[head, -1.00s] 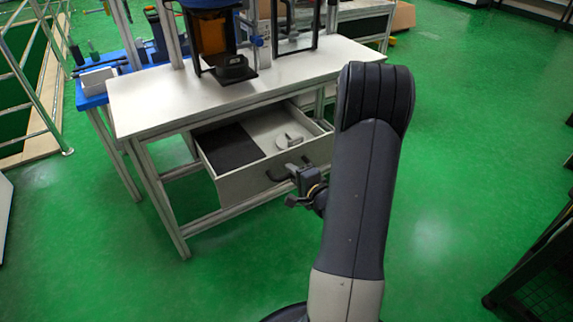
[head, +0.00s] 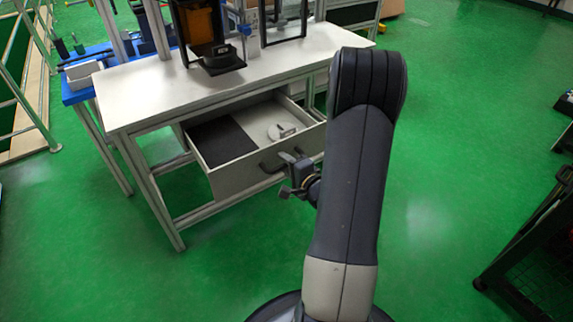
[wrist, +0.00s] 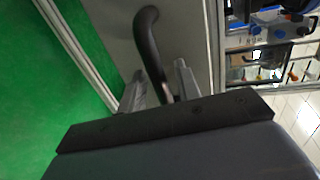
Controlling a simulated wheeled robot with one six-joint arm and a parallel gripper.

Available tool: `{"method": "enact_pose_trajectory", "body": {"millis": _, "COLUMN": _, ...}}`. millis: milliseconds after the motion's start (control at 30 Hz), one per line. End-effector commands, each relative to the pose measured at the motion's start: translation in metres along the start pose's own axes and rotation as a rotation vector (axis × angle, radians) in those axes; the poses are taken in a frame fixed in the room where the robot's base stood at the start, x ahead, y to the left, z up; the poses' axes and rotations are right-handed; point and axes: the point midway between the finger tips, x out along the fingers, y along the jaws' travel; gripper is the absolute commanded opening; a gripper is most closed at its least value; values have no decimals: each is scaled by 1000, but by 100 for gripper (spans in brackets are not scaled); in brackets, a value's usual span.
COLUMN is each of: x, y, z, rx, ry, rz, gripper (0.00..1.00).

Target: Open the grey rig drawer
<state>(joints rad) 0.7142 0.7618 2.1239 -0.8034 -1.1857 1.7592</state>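The grey rig drawer (head: 236,183) is pulled out from under the white-topped bench in the head view. A dark mat section and a pale round part (head: 281,131) show inside it. Its black curved handle (head: 271,166) is on the front panel, and it also shows large in the wrist view (wrist: 148,42). My gripper (head: 290,174) is just in front of the drawer front, by the right end of the handle. In the wrist view its two fingers (wrist: 160,88) stand apart on either side of the handle's near part, with gaps visible.
The white bench top (head: 140,95) above the drawer carries a black and amber device (head: 205,35). A blue table (head: 75,93) stands at the left. Green floor (head: 450,150) is clear to the right, with a dark rack (head: 540,240) at the right edge.

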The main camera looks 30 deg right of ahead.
Motion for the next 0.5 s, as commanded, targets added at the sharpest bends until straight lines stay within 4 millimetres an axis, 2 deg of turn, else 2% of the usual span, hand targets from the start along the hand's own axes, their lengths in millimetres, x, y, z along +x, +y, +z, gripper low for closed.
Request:
{"method": "enact_pose_trajectory", "body": {"millis": 167, "x": -14, "y": -1, "z": -1, "rx": 0, "ry": 3, "rz": 1, "gripper": 32}}
{"method": "enact_pose_trajectory", "body": {"millis": 500, "x": -74, "y": -2, "z": -2, "rx": 3, "ry": 6, "rz": 1, "gripper": 32}}
